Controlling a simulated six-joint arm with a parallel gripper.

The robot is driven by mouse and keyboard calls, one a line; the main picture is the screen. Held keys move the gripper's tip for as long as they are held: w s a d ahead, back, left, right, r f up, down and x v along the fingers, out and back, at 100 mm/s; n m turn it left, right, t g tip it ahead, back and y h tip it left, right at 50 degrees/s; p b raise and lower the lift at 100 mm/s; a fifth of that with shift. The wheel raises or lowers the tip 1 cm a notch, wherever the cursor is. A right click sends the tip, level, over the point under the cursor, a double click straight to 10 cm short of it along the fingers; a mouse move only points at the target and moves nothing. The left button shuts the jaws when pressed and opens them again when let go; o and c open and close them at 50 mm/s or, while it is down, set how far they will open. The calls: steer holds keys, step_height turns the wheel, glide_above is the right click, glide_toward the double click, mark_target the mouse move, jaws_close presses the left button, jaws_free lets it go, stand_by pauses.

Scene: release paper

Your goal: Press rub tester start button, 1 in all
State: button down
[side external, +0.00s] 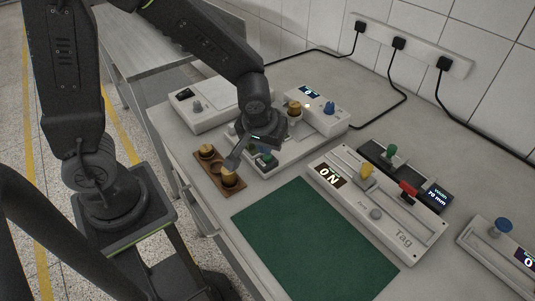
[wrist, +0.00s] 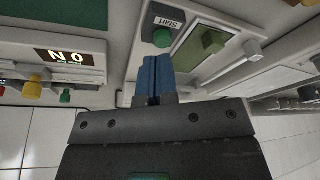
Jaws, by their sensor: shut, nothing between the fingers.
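Whether the tips touch the button cannot be told. In the side external view the pale tester (side external: 329,121) stands on the bench under my dark wrist. There the fingertips are hard to make out against the tester.
A green mat (side external: 310,243) lies on the bench in front. A pale slider device (side external: 330,165) marked "Tag" stands to the right. A wooden rack (side external: 201,165) with brass-coloured weights stands left of the tester. Black cables (side external: 403,110) run to wall sockets.

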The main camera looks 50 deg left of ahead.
steer(key=shift+d+v, duration=0.15)
steer(key=shift+v, duration=0.9)
steer(key=shift+d+v, duration=0.1)
steer(key=shift+v, duration=0.95)
